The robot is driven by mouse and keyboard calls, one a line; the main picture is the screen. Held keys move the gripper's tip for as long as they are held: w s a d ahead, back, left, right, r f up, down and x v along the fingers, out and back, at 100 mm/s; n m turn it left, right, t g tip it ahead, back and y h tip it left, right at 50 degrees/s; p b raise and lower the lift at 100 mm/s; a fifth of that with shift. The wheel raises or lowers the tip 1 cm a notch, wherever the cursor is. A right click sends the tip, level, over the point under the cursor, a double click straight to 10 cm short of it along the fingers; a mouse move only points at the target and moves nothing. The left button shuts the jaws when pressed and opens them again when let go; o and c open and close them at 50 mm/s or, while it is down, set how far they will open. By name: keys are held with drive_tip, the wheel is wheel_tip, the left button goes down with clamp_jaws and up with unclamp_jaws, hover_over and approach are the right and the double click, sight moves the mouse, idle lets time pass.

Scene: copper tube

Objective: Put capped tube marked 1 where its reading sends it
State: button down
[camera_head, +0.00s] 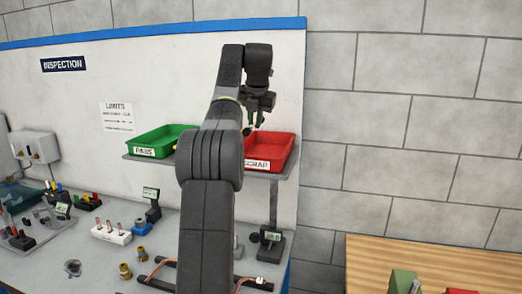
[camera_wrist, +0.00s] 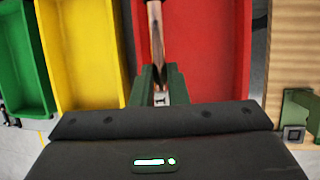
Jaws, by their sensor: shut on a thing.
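My gripper (camera_wrist: 161,78) is shut on a copper tube (camera_wrist: 157,38), which extends away from the fingers in the wrist view. In the wrist view the tube and fingers are above the red tray (camera_wrist: 215,60). In the head view my gripper (camera_head: 252,118) is over the left part of the red tray (camera_head: 279,151), labelled SCRAP. The green tray (camera_head: 158,143), labelled PASS, stands to the left. A yellow tray (camera_wrist: 80,60) lies between them in the wrist view and is hidden behind my arm in the head view.
The trays stand on a raised shelf against the inspection board. The bench below holds a white block (camera_head: 111,234) with several copper tubes, brass fittings (camera_head: 141,254) and small gauges (camera_head: 272,240). A wooden table (camera_head: 430,262) is at the right.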

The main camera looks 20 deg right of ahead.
drive_tip(key=f, duration=0.5)
drive_tip(key=shift+s, duration=0.2)
drive_tip(key=shift+f, duration=2.35)
drive_tip(key=c, duration=1.7)
unclamp_jaws()
drive_tip(key=shift+f, duration=0.1)
drive_tip(key=v, duration=1.2)
drive_tip(key=shift+b, duration=0.35)
